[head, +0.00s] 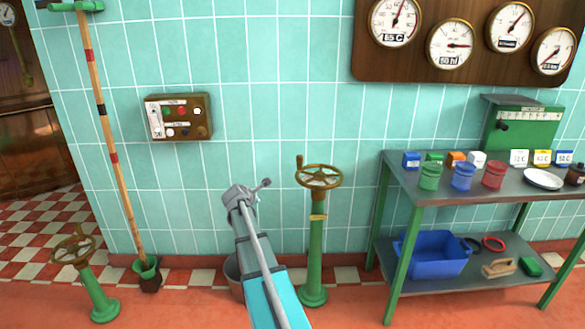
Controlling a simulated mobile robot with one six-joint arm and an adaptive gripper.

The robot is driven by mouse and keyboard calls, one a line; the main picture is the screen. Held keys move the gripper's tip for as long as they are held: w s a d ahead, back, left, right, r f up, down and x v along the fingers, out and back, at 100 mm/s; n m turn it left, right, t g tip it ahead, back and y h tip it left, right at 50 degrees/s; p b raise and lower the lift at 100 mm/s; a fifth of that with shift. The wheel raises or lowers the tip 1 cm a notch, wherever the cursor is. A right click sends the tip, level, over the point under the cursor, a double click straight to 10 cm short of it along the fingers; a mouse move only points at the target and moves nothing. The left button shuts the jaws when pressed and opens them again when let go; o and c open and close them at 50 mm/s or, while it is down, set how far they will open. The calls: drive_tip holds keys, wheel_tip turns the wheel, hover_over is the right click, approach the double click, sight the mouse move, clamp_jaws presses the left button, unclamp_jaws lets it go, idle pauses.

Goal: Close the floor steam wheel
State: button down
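Two brass handwheels on green floor posts are in the head view. The taller wheel (318,177) stands right of centre in front of the tiled wall, upright on its post. The lower wheel (74,245) is at the far left on a shorter green post. I cannot tell from the picture which one is the floor steam wheel, or how far either is turned. My arm rises from the bottom centre, and my gripper (262,185) is at its upper end, left of the taller wheel and apart from it in the picture. Its fingers are too small to read.
A green table (400,172) with pots, small boxes and a lower shelf stands at right. A striped pole (105,135) stands in a green-rimmed holder. A control box (178,117) and gauges (450,43) hang above.

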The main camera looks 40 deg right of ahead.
drive_tip(key=s+d+r+n+g+h, duration=0.1)
drive_tip(key=s+r+g+h, duration=0.2)
drive_tip(key=r+g+h, duration=0.3)
wheel_tip(320, 180, up, 4)
drive_tip(key=h, duration=0.2)
drive_tip(key=shift+s+r+g+h, duration=0.2)
drive_tip(key=shift+g+h, duration=0.1)
drive_tip(key=shift+g, duration=0.1)
drive_tip(key=shift+d, duration=0.1)
drive_tip(key=s+d, duration=0.1)
drive_tip(key=d, duration=1.3)
drive_tip(key=shift+w+d+r, duration=0.1)
drive_tip(key=shift+w+d, duration=0.15)
drive_tip(key=shift+d, duration=0.75)
